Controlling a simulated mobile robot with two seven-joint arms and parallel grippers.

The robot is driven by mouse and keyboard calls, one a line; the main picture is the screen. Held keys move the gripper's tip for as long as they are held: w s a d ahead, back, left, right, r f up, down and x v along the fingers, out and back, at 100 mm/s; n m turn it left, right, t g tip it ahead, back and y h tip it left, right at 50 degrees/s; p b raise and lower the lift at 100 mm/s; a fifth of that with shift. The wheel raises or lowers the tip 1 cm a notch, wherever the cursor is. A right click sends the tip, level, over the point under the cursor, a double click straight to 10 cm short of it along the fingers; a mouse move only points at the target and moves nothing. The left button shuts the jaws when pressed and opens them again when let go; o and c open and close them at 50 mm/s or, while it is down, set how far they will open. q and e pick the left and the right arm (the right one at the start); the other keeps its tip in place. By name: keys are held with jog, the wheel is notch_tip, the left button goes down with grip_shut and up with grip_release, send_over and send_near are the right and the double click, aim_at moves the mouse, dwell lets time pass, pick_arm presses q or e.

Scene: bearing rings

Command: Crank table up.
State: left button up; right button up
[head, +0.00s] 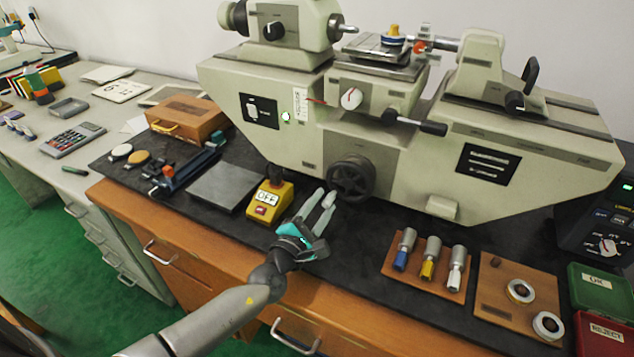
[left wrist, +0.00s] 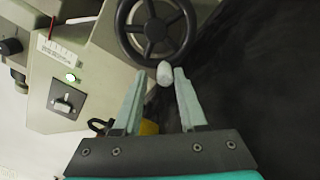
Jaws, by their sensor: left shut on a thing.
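The black handwheel (head: 350,179) with spokes sits low on the front of the pale measuring machine. In the left wrist view the wheel (left wrist: 157,28) is straight ahead, and its pale crank handle (left wrist: 165,74) sticks out toward me. My left gripper (head: 324,196) is at the wheel's lower left, its fingers (left wrist: 158,73) either side of the handle and shut on it. The handle is hard to make out in the head view. My right gripper is not in view.
A yellow OFF box (head: 268,202) stands just left of my left gripper. A wooden holder (head: 428,268) with several plugs and a board with rings (head: 517,295) lie to the right. A grey plate (head: 226,187) lies left. Black mat between the gripper and holder is clear.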

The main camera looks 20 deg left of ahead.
pick_arm(q)
jog(key=r+m+p, duration=0.1)
jog(key=a+m, duration=0.1)
jog(key=shift+w+r+m+p, duration=0.1)
jog(key=shift+r+m+p, duration=0.3)
jog(key=m+p, duration=0.1)
jog(key=r+m+p, duration=0.1)
jog(key=m, duration=0.1)
jog(key=m+p, duration=0.1)
jog(key=shift+a+r+m, duration=0.1)
jog(key=shift+r+m, duration=0.25)
jog(key=shift+m, duration=0.05)
jog(key=shift+s+f+p, duration=0.1)
jog(key=shift+s+p, duration=0.1)
jog(key=shift+p, duration=0.1)
jog(key=s+p, duration=0.2)
jog(key=s, duration=0.6)
jog(key=shift+s+f, duration=0.15)
jog(key=shift+a, duration=0.1)
